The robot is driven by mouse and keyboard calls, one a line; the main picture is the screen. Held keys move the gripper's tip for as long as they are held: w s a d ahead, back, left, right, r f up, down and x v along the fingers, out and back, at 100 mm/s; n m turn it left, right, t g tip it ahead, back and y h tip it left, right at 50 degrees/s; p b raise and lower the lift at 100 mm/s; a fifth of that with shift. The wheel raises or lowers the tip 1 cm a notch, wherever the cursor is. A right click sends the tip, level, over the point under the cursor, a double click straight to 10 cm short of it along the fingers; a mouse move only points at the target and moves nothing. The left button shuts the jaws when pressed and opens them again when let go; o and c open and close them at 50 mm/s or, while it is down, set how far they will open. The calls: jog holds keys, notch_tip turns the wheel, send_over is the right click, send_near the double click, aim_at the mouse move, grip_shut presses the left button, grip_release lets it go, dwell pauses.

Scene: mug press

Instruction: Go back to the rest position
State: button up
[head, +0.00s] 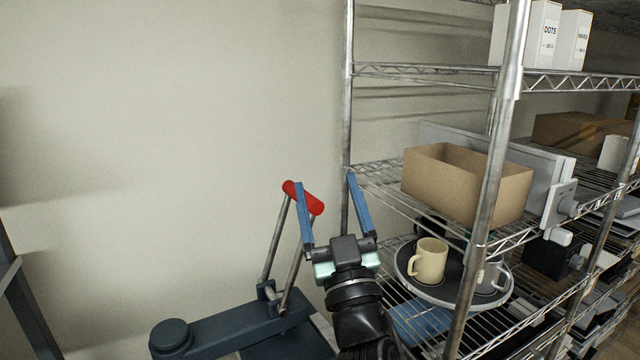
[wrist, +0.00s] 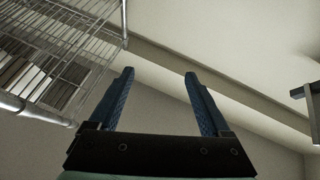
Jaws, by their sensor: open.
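My gripper (head: 332,208) has two blue fingers spread apart with nothing between them, pointing upward in the head view. The fingers also show open and empty in the wrist view (wrist: 158,90), against wall and ceiling. A press (head: 230,325) with a dark teal body and a red-ended lever (head: 305,198) stands behind and left of my gripper. The left finger overlaps the red handle in the picture; I cannot tell whether they touch. A cream mug (head: 430,262) stands upright on a round tray (head: 449,294) on the shelf to the right. A grey mug (head: 491,277) is partly hidden by a post.
A wire shelf rack (head: 480,210) with metal posts stands close on the right. It holds an open cardboard box (head: 455,187), white boxes (head: 545,35) above and several other items. The rack also shows in the wrist view (wrist: 60,50).

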jog(key=s+a+r+m+t+h, duration=0.1)
jog(key=s+r+m+h, duration=0.1)
jog(key=s+r, duration=0.4)
jog(key=s+r+m+t+h, duration=0.2)
jog(key=s+r+h, duration=0.15)
jog(key=r, duration=0.55)
jog(key=s+r, duration=0.6)
jog(key=s, duration=0.8)
jog(key=shift+r+m, duration=0.2)
jog(key=shift+m, duration=0.1)
jog(key=shift+a+h, duration=0.1)
jog(key=shift+h, duration=0.15)
